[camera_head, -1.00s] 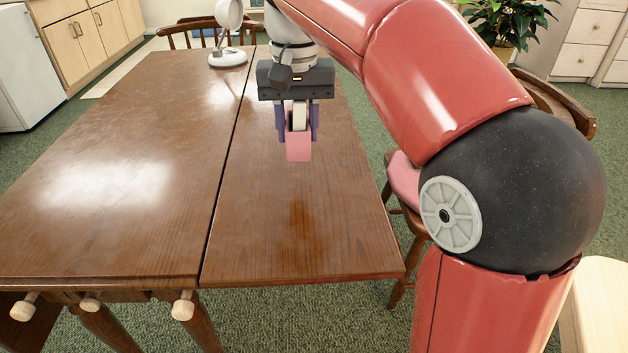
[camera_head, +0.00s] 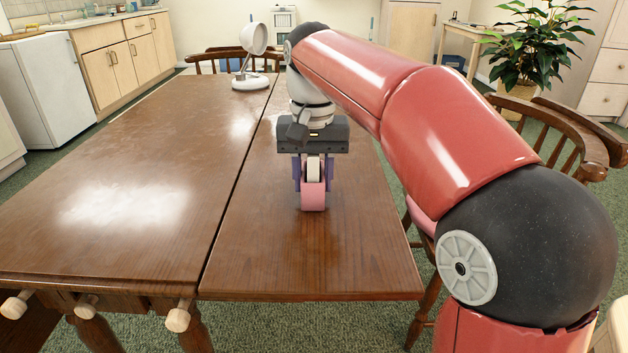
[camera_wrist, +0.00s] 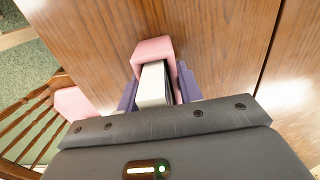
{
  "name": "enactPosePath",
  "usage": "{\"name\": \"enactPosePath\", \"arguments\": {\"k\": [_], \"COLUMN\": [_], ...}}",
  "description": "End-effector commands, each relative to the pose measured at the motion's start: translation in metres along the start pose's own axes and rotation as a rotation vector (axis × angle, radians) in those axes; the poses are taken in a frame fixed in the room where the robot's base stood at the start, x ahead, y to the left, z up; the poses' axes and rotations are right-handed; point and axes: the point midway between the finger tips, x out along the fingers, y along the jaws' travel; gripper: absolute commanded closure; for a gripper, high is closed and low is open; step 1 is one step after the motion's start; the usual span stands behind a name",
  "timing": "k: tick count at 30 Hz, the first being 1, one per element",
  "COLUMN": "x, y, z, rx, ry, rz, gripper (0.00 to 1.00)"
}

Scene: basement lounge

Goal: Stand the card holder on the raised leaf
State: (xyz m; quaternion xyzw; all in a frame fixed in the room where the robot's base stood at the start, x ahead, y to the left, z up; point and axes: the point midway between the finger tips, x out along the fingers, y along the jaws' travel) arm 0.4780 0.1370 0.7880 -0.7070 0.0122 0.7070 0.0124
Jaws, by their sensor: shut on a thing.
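The card holder (camera_head: 313,201) is a small pink block with white and dark cards in it. It is upright between the purple fingers of my gripper (camera_head: 313,180), which is shut on it. The raised leaf (camera_head: 290,265) is the brown wooden panel right of the long seam in the table. The holder is over the middle of this leaf, its base at or very near the surface; I cannot tell if it touches. In the wrist view the holder (camera_wrist: 153,49) shows pink between the fingers (camera_wrist: 158,85), with wood beneath.
A white lamp (camera_head: 251,65) stands at the table's far end. The main tabletop (camera_head: 130,150) and the leaf around the holder are clear. Wooden chairs stand at the right (camera_head: 560,140) and far end. A potted plant (camera_head: 530,45) is behind.

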Motion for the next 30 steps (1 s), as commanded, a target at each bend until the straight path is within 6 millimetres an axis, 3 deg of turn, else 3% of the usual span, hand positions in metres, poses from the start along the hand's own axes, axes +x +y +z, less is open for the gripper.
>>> {"name": "enactPosePath", "arguments": {"k": [5,6,10,20,23,30], "x": [0.003,0.003,0.002,-0.001,-0.013,-0.064], "y": [0.000,0.000,0.000,0.000,0.000,-0.001], "z": [0.000,0.000,0.000,0.000,-0.001,-0.001], "rx": [0.000,0.000,0.000,0.000,0.000,-0.001], "ry": [-0.001,-0.001,-0.001,0.000,0.002,0.002], "rz": [0.000,0.000,0.000,0.000,-0.001,-0.001], "gripper": [0.86,0.59,0.42,0.42,0.42,0.42]}}
